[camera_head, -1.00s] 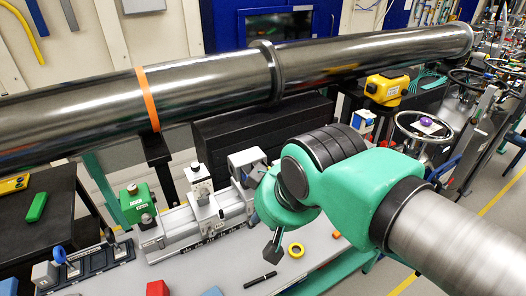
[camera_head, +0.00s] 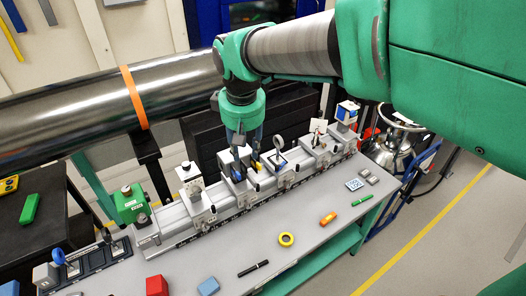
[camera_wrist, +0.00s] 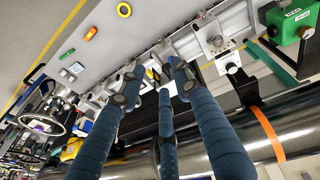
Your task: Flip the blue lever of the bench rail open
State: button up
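The bench rail (camera_head: 174,222) is a long grey rail carrying several optics carriages, running from lower left to upper right on the grey bench. My gripper (camera_head: 246,165) points down over a middle carriage (camera_head: 234,187) of the rail. Its dark blue fingers look spread apart, with no object seen held. In the wrist view my gripper (camera_wrist: 155,80) shows three blue fingers, their tips close to the rail's carriages. I cannot clearly make out the blue lever; the fingers, of a similar blue, hide part of the carriage, and I cannot tell whether they touch it.
A large dark pipe (camera_head: 75,120) with an orange band runs behind the rail. A green box (camera_head: 131,203) stands at the rail's left end. A yellow tape ring (camera_head: 286,239), a black pen (camera_head: 253,268) and a red block (camera_head: 157,286) lie on the open bench front.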

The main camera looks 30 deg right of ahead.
jog(key=w+d+f+g+p, duration=0.1)
jog(key=w+d+g+p, duration=0.15)
jog(key=w+d, duration=0.45)
jog(key=n+g+p, duration=0.3)
jog(key=g+p, duration=0.1)
jog(key=p, duration=0.4)
send_over(277, 166)
jog(key=w+a, duration=0.3)
jog(key=w, duration=0.2)
notch_tip(277, 166, down, 19)
jog(key=shift+d+h, duration=0.25)
jog(key=shift+h, duration=0.05)
jog(key=shift+f, duration=0.1)
jog(key=p+x, duration=0.2)
jog(key=x, duration=1.1)
jog(key=shift+s+f, duration=0.15)
jog(key=shift+f, duration=0.1)
